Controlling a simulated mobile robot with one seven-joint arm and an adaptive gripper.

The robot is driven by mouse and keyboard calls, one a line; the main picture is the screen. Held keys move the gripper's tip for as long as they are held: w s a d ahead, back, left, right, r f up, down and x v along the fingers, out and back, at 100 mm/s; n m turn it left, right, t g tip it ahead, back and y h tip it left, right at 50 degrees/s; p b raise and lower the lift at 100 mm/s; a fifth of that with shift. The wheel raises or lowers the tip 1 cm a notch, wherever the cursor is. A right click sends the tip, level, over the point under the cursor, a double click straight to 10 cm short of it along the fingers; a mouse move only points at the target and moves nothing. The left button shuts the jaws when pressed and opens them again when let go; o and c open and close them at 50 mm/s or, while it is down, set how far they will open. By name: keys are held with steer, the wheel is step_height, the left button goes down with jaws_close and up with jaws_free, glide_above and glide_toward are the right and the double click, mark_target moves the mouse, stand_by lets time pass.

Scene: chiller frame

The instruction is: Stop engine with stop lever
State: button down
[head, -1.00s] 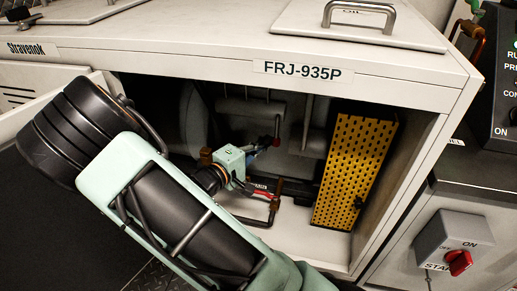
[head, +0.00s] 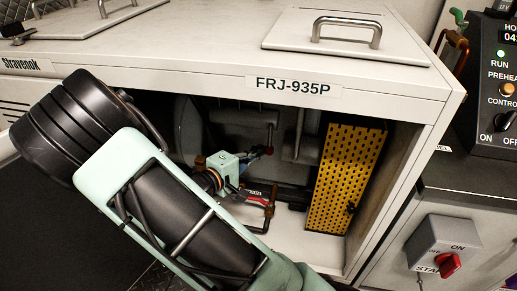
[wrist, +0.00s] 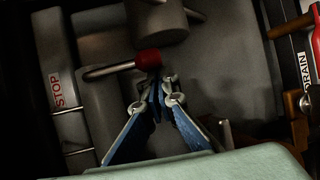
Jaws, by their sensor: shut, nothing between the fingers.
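The stop lever is a thin metal rod with a red ball knob (wrist: 148,60), inside the open engine bay. In the head view the red knob (head: 268,150) shows just right of my gripper's tip. A red STOP label (wrist: 58,88) is on a grey plate at the left of the wrist view. My gripper (wrist: 160,88) is shut and empty, its blue fingers together just below the knob in the wrist view. I cannot tell whether the fingertips touch the knob. In the head view my gripper (head: 250,157) is small and partly dark.
A yellow perforated guard (head: 345,178) stands right of my gripper. A red-handled drain valve (head: 256,200) sits below it, with a DRAIN label (wrist: 303,70) in the wrist view. The cabinet's top edge (head: 200,85) overhangs the bay. A control panel (head: 497,90) shows a green RUN light.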

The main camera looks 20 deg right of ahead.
steer(key=s+r+g+y+p, duration=0.1)
steer(key=p, duration=0.2)
steer(key=s+a+r+n+g+y+p, duration=0.1)
steer(key=p, duration=0.2)
steer(key=s+a+r+g+y+p, duration=0.1)
steer(key=y+p, duration=0.1)
steer(key=p, duration=0.1)
steer(key=shift+s+r+n+g, duration=0.1)
steer(key=shift+n+g, duration=0.3)
steer(key=shift+s, duration=0.15)
steer(key=shift+s+d, duration=0.1)
stand_by(0.4)
steer(key=shift+s+a+r, duration=0.1)
steer(key=shift+s+a, duration=0.3)
steer(key=shift+s, duration=0.2)
steer(key=shift+r, duration=0.1)
